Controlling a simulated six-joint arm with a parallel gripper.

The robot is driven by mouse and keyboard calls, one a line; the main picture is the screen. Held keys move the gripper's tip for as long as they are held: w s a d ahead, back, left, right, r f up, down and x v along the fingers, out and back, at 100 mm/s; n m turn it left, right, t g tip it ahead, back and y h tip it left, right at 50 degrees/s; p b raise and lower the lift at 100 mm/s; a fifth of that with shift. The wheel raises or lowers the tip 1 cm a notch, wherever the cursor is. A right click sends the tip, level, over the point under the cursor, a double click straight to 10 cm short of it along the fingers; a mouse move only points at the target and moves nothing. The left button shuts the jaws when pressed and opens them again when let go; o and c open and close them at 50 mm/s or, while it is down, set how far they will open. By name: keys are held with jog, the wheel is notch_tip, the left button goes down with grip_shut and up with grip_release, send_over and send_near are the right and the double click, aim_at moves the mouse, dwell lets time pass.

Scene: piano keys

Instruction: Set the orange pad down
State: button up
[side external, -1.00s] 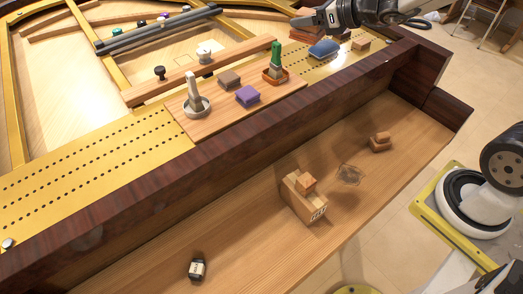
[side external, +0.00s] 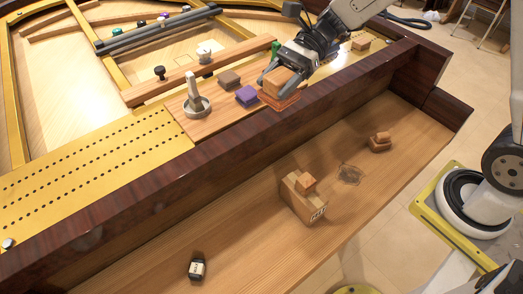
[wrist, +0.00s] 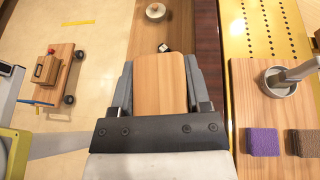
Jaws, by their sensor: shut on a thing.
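The orange pad (side external: 280,101) has a light wooden block on its top and a reddish-orange underside. My gripper (side external: 286,82) is shut on its wooden sides. It is held near the right end of the wooden board, by the dark front rim; I cannot tell if it touches anything below. In the wrist view the pad's wooden top (wrist: 160,84) sits between my gripper's two fingers (wrist: 161,88), and its orange underside is hidden there.
On the wooden board (side external: 203,129) are a purple pad (side external: 247,95), a brown-grey pad (side external: 229,80) and a metal post in a round cup (side external: 197,104). A green-handled item (side external: 275,47) is mostly hidden behind my gripper. The lower shelf holds several small items.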

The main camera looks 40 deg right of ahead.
jog(key=s+a+f+n+g+h, duration=0.15)
jog(key=s+n+g+h, duration=0.3)
jog(key=n+h, duration=0.6)
jog(key=s+f+n+g+h, duration=0.3)
jog(key=n+g+h, duration=0.3)
jog(key=n+h, duration=0.4)
jog(key=w+a+r+n+t+y, duration=0.4)
jog(key=a+n+t, duration=0.3)
jog(key=n+t, duration=0.75)
jog(key=w+a+r+n+t+y, duration=0.1)
jog(key=a+r+n+t+y, duration=0.35)
jog(key=n+t, duration=1)
notch_tip(320, 180, down, 35)
jog(key=a+n+g+h, duration=0.1)
jog(key=n+g, duration=0.2)
jog(key=shift+a, duration=0.25)
